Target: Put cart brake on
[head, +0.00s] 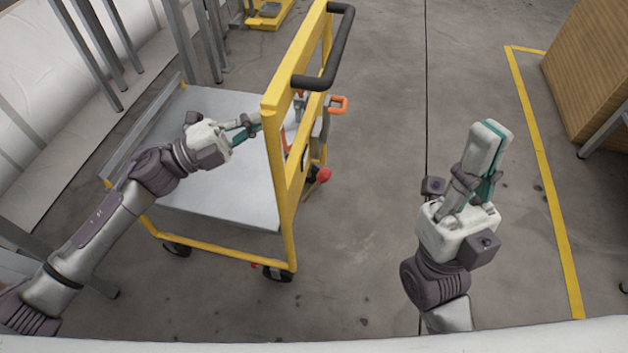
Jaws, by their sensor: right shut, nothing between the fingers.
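The cart (225,213) has a yellow frame, a grey metal deck and a black push handle (335,50). A red knob (323,175) and an orange handle (338,104) show on the far side of its end frame. A small red part shows beside the near wheel (277,273); I cannot tell which of these is the brake. My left gripper (251,122) is over the deck, close to the yellow end frame; whether it touches the frame or is open is unclear. My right gripper (489,135) is shut and empty, over the floor to the right of the cart.
Grey metal posts (92,45) and white wrapped material (40,75) line the left side. A wooden crate (595,65) stands at the right, behind a yellow floor line (548,180). The concrete floor between cart and line is clear.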

